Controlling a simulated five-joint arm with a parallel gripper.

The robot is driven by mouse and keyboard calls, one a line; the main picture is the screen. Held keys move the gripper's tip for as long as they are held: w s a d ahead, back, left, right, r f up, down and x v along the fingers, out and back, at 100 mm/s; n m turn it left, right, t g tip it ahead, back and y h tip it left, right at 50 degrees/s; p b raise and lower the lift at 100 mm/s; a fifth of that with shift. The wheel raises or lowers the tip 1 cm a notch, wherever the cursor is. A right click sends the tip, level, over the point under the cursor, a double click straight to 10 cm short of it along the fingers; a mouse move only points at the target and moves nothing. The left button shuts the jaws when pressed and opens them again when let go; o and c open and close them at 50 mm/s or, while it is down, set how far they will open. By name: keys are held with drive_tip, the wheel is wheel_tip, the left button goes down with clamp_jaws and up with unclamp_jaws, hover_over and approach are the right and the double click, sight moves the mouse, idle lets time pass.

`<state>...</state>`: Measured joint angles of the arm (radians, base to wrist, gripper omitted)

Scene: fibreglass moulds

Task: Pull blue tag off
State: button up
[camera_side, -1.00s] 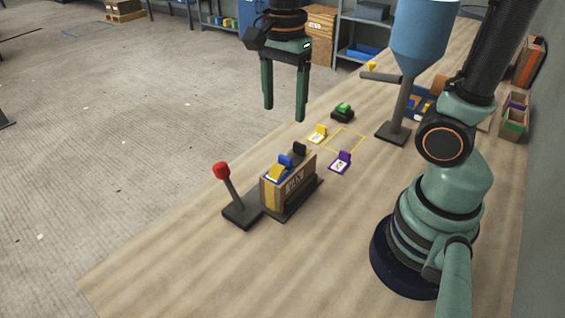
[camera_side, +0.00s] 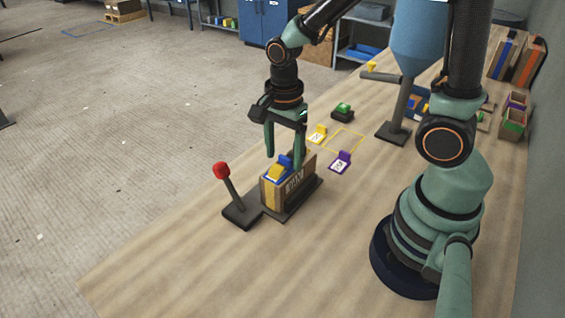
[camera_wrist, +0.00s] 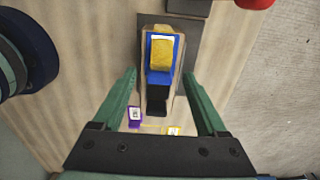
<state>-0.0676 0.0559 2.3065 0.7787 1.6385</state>
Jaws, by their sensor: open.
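The blue tag (camera_side: 285,160) sits on top of a tan block (camera_side: 270,194) with dark lettering, which stands on a dark base plate. A yellow piece lies against the tag. In the wrist view the blue tag (camera_wrist: 160,78) shows below the yellow piece (camera_wrist: 162,50), with a black tab (camera_wrist: 156,100) nearer my palm. My gripper (camera_side: 284,162) points down over the block, open and holding nothing. In the wrist view my fingers (camera_wrist: 159,75) are spread on either side of the block's top, apart from the tag. In the side view the black tab is mostly hidden.
A red-knobbed lever (camera_side: 221,171) stands just left of the block. A blue hopper (camera_side: 418,45) stands behind. The front bench is clear.

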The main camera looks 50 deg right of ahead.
sight(284, 158)
clamp_jaws()
drive_tip(key=shift+r, duration=0.65)
idle(0.8)
wheel_tip(284, 158, up, 10)
idle(1.1)
